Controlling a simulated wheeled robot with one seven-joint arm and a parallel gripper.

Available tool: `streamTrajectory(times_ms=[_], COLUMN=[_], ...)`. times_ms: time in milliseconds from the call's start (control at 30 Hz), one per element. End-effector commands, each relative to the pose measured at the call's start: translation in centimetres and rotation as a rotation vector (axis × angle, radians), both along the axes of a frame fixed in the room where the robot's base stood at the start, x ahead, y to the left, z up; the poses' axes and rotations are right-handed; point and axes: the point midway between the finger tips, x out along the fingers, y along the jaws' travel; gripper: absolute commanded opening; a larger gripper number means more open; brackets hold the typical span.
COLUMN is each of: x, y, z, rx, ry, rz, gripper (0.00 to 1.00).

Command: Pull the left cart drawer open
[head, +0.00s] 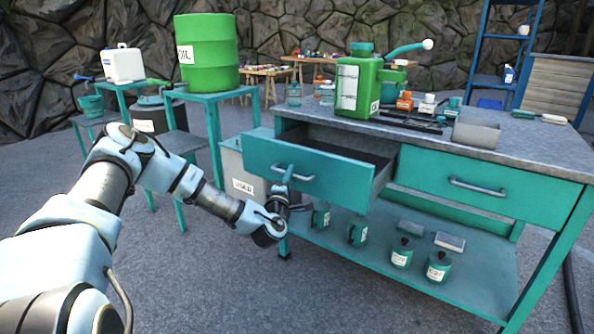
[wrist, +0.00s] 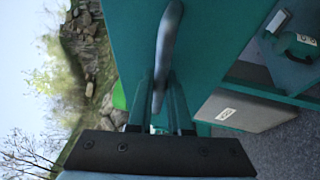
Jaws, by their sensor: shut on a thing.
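The left cart drawer (head: 262,165) is teal and stands well out from the teal cart (head: 572,200), its grey inside showing from above. Its front also fills the middle of the wrist view (wrist: 130,40). My gripper (head: 287,180) is at the drawer front, shut on the grey bar handle (head: 303,177). In the wrist view the fingers (wrist: 160,105) close around the handle (wrist: 170,35), which runs lengthwise between them. The right drawer (head: 440,172) is shut, with its own bar handle (head: 477,187).
The lower shelf (head: 450,275) holds several labelled jars. A green drum (head: 207,55) on a teal stand is at the left. Floor in front is clear.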

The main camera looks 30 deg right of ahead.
Motion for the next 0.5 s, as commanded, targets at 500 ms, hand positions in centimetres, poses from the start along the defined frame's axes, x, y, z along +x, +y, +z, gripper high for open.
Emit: streamTrajectory(times_ms=[500], x=[-0.51], y=[0.64], z=[-0.09], rx=[0.002], ry=[0.001], rz=[-0.003], gripper=[0.0])
